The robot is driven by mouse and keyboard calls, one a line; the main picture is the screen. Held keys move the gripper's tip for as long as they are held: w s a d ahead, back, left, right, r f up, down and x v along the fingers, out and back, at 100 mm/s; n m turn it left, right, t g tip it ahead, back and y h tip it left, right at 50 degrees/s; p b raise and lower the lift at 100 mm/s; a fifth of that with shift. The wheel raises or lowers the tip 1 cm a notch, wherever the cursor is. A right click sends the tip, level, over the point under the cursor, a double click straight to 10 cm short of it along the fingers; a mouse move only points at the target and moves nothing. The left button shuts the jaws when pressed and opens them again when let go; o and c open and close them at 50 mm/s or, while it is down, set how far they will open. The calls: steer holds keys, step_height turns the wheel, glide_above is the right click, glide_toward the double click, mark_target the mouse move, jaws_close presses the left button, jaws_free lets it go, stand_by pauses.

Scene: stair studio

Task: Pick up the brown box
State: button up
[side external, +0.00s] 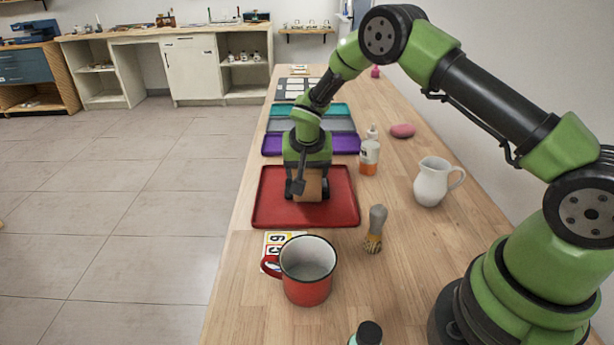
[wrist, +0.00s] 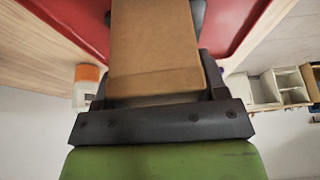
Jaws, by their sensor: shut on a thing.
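The brown box (side external: 308,185) is between the fingers of my gripper (side external: 307,188), over the middle of the red tray (side external: 335,212). In the side view the gripper hides much of its upper part. In the wrist view the box (wrist: 155,50) fills the space between the two dark fingers, with the red tray (wrist: 72,20) behind it. My gripper is shut on the box. I cannot tell whether the box touches the tray or is slightly above it.
A white pitcher (side external: 433,182) and an orange-white bottle (side external: 370,153) stand to the right. Purple (side external: 345,144), grey and teal trays lie beyond. A pink oval object (side external: 402,131) lies farther back.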

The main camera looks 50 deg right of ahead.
steer(key=shift+r, duration=0.15)
step_height(320, 180, up, 9)
steer(key=shift+f, duration=0.2)
steer(key=shift+w+d+r, duration=0.65)
steer(key=f, duration=1)
steer(key=shift+w+d, duration=0.4)
steer(key=o, duration=1)
steer(key=shift+f, duration=0.1)
steer(key=shift+o, duration=0.2)
